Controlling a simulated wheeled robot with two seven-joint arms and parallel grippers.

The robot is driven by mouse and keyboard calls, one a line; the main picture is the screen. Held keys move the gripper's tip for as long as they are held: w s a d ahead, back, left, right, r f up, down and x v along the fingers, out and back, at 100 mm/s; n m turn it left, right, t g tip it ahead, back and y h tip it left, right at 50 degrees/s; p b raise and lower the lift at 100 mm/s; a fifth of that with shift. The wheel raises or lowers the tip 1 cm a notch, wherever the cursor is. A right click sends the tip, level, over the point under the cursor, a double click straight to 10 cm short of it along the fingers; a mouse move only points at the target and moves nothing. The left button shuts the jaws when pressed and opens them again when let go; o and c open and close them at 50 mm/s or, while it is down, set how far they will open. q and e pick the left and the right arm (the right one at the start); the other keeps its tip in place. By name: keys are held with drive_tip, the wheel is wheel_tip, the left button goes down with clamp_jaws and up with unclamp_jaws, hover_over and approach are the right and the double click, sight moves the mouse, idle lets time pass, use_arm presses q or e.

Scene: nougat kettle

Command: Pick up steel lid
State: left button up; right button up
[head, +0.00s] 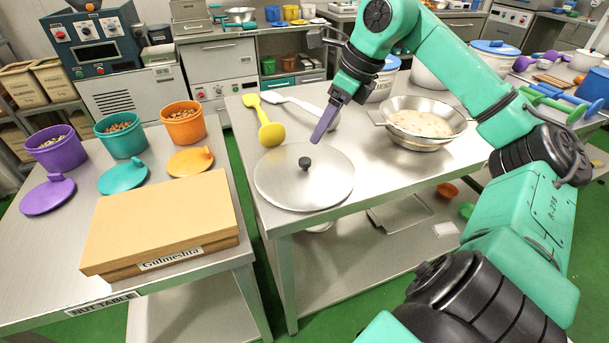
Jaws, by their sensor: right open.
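The steel lid (300,184) is a flat round disc with a small black knob (304,163). It lies flat at the front left of the middle steel table. My right gripper (314,89) is open and empty, above and behind the lid. One purple finger slants down past the lid's far edge in the picture, and the other finger points left, higher up. Whether the lower finger touches anything is hard to tell, but it looks apart from the knob. My left gripper is not in view.
A steel bowl (402,108) of pale mix stands right of the lid. A brown box (158,212) and purple, teal and orange tubs stand on the left table (50,262), across a gap.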

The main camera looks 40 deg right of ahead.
sight(306, 160)
drive_tip(key=p+x, duration=0.3)
drive_tip(key=x, duration=0.7)
drive_tip(key=shift+a+f, duration=0.2)
drive_tip(key=shift+f, duration=0.4)
clamp_jaws()
